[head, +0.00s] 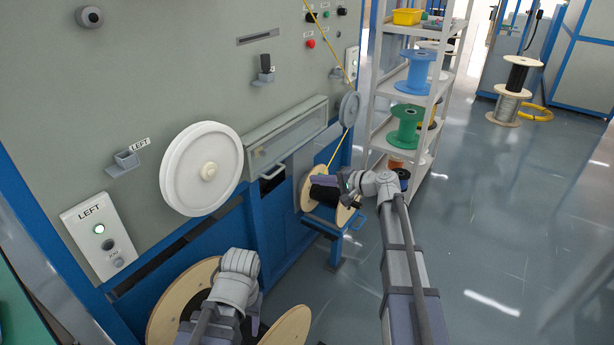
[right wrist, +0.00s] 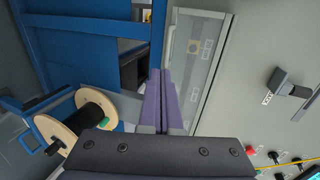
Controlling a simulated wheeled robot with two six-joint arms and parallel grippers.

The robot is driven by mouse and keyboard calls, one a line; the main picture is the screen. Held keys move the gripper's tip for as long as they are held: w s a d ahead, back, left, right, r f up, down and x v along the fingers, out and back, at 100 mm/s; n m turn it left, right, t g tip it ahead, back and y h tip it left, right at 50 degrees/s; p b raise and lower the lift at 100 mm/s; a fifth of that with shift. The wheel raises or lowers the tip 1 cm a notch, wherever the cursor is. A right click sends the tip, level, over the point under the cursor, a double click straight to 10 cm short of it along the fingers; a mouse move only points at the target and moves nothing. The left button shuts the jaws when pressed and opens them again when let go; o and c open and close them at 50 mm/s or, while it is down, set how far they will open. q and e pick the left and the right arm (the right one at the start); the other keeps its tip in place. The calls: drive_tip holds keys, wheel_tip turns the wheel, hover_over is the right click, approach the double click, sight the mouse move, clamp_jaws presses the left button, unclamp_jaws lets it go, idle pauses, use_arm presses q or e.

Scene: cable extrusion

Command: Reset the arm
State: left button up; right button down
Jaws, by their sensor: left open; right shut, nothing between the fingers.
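My left arm comes in at the bottom left of the head view, and its pale grey wrist (head: 238,275) is in front of a large wooden spool (head: 165,310). The left gripper's fingers are mostly hidden behind the wrist and arm. My right arm reaches up from the bottom right, and its gripper (head: 314,180) points left, in front of a small spool with black winding. In the right wrist view the purple fingers (right wrist: 162,75) are together with nothing between them, pointing toward the machine's glass-covered trough (right wrist: 190,65).
The grey machine panel (head: 120,60) stands close ahead, with a white pulley wheel (head: 200,168) and a LEFT button box (head: 100,230). The small spool (head: 318,195) sits low on a blue frame. A shelf rack with coloured spools (head: 405,130) stands behind right. Floor at right is clear.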

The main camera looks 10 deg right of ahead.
drive_tip(key=s+a+n+g+h+p, duration=0.4)
drive_tip(key=s+a+n+g+p, duration=0.55)
drive_tip(key=s+a, duration=0.75)
drive_tip(key=s+d+r+n+h+p, duration=0.1)
drive_tip(key=s+h+p, duration=0.3)
drive_tip(key=s, duration=0.4)
drive_tip(key=s+d+r+n+h+p, duration=0.2)
drive_tip(key=s+p, duration=0.3)
drive_tip(key=s, duration=0.4)
drive_tip(key=shift+d+r+g+h, duration=0.2)
drive_tip(key=shift+r+g+h, duration=0.2)
drive_tip(key=shift+h, duration=0.5)
